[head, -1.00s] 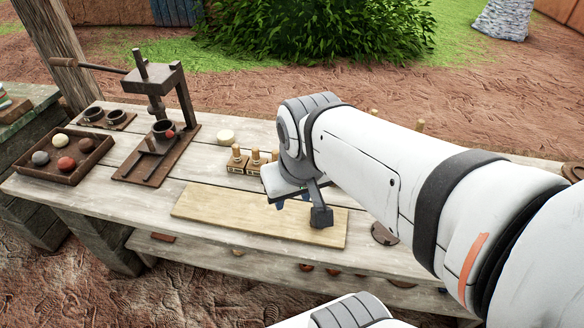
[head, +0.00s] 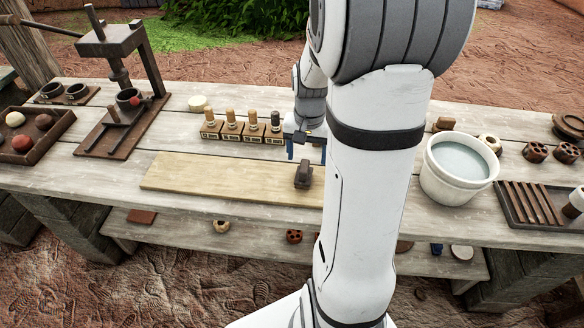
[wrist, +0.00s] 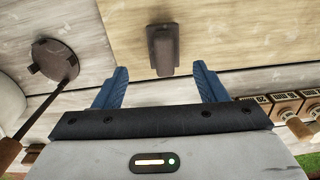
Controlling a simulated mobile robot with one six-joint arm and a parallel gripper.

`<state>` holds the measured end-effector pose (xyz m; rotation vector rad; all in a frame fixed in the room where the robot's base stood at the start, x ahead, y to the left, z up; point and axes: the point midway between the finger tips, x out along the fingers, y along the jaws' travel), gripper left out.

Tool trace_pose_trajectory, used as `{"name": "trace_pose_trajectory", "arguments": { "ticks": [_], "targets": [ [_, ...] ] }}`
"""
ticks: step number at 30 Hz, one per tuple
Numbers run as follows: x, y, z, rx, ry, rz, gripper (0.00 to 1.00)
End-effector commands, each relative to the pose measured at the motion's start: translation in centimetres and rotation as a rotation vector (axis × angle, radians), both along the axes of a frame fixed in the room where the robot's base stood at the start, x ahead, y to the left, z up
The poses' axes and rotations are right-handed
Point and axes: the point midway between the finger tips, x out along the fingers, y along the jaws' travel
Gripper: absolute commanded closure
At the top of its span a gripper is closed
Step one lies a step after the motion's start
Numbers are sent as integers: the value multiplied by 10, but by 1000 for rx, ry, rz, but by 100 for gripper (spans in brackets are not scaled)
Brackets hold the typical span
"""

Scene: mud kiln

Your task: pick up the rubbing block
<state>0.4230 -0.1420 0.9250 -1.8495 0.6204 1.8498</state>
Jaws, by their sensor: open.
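A dark brown block with a raised grip along its top, which I take for the rubbing block (head: 303,176), lies near the right end of the visible part of the pale wooden board (head: 215,180). In the wrist view the block (wrist: 163,50) lies ahead of the fingertips, roughly centred between them, with its narrow end towards me. My gripper (head: 306,158) is just behind the block on the far side of the bench, its blue fingers pointing down. In the wrist view my gripper (wrist: 161,76) is open and empty. My arm hides the board's right end.
Several wooden-handled stamps (head: 240,128) stand just left of my gripper. A white bucket of water (head: 458,168) is to the right. A dark disc with a stick (wrist: 54,62) lies left of the block in the wrist view. A press (head: 120,85) stands left.

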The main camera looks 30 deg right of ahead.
Motion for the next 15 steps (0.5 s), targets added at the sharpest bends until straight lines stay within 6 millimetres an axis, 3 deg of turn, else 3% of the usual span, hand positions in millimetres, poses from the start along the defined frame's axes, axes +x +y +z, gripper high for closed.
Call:
{"name": "trace_pose_trajectory", "arguments": {
  "ticks": [15],
  "targets": [
    [1,7,-66,2,4,-2,35]
  ]
}}
